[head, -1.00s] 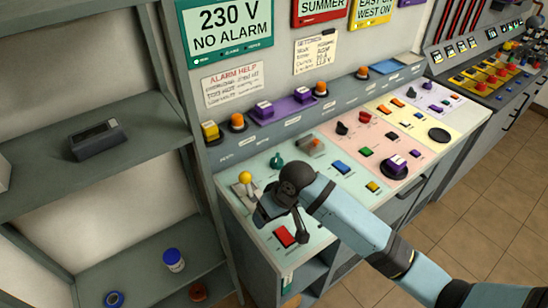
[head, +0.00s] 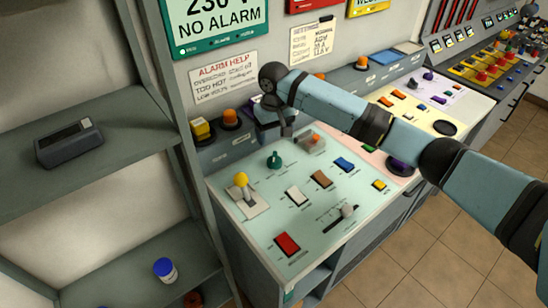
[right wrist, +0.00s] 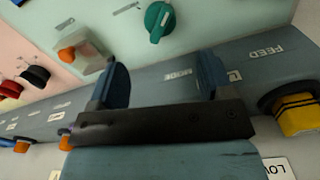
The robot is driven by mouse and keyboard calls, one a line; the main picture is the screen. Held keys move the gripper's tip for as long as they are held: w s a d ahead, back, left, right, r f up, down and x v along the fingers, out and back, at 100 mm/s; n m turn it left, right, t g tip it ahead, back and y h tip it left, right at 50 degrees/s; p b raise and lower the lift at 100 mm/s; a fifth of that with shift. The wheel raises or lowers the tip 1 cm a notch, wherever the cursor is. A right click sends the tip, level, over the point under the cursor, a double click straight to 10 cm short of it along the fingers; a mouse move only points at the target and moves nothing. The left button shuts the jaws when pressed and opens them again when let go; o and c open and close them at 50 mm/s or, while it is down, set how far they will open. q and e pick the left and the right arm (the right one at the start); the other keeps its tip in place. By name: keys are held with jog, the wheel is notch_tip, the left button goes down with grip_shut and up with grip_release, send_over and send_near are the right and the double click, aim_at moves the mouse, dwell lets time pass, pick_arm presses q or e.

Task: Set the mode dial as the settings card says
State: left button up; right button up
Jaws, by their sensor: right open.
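A teal dial (head: 275,160) sits on the pale green panel (head: 262,225), near its back edge; its label is too small to read. It also shows at the top of the right wrist view (right wrist: 158,20). The settings card (head: 312,40) hangs on the wall behind the console; its handwriting is only partly legible. My right gripper (head: 286,128) is just behind the dial, over the back ledge. In the right wrist view its two fingers (right wrist: 165,80) are apart with nothing between them, clear of the dial. My left gripper is out of view.
A yellow button (head: 201,128) stands on the back ledge (right wrist: 135,95). A shelf is at left.

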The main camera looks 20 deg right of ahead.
aim_at(274, 156)
notch_tip(274, 156, down, 10)
jog(key=shift+r, duration=0.15)
jog(key=shift+c, duration=0.5)
jog(key=c, duration=0.8)
jog(key=shift+r+n+p, duration=0.2)
jog(key=shift+n+p, duration=0.4)
jog(key=shift+p, duration=0.35)
jog(key=shift+c, duration=0.2)
jog(key=shift+n+p, duration=1.1)
jog(key=shift+p, duration=0.1)
jog(key=n+p, duration=0.2)
jog(key=n, duration=0.1)
jog(key=shift+f+n+p, duration=0.15)
jog(key=shift+n+p, duration=0.4)
jog(key=shift+n, duration=0.55)
